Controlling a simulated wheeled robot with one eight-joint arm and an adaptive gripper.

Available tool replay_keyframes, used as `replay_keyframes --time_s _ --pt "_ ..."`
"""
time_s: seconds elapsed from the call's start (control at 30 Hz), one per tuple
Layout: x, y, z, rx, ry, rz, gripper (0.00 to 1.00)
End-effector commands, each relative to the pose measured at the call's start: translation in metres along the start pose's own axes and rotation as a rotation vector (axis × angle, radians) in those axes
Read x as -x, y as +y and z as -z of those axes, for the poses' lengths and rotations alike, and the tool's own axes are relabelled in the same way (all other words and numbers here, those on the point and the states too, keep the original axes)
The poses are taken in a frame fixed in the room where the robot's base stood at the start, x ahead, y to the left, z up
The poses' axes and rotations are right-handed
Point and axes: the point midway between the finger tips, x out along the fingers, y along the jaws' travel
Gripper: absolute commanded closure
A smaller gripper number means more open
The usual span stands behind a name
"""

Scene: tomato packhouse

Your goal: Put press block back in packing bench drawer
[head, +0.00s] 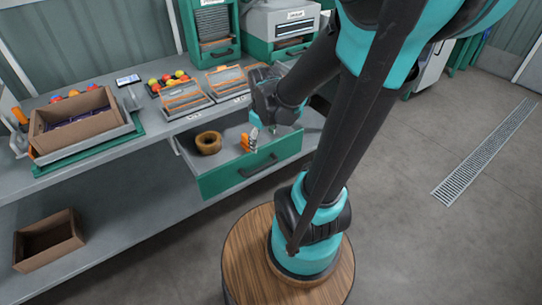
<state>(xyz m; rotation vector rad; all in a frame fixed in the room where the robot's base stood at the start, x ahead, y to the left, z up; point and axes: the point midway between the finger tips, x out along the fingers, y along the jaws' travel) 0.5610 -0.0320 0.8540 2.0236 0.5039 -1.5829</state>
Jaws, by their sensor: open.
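The packing bench drawer (232,176) is pulled open, with its green front and dark handle facing the floor side. My gripper (263,128) is open over the right part of the drawer. A small orange and pale piece (249,141) shows at the left side of my gripper, low over or in the drawer. I cannot tell whether it rests on the drawer floor or touches a finger. I cannot clearly identify the press block. A brown ring (208,143) lies in the left part of the drawer. My arm hides some of the drawer's right side.
On the bench (157,137) stand a cardboard box (72,139) on a green-edged tray, orange-handled grey pieces (185,98) and small red and yellow items. A green-and-grey machine (283,22) stands behind. An open brown box (46,241) sits on the lower shelf. The floor at right is clear.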

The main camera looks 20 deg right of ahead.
Motion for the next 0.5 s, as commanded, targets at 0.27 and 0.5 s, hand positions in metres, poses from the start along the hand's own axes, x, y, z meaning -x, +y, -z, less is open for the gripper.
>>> replay_keyframes --time_s 0.27,0.5 --pt "-0.004 -0.033 -0.057 -0.544 0.104 -0.015 0.25" --pt "-0.005 -0.039 -0.066 -0.656 0.125 -0.012 0.25"
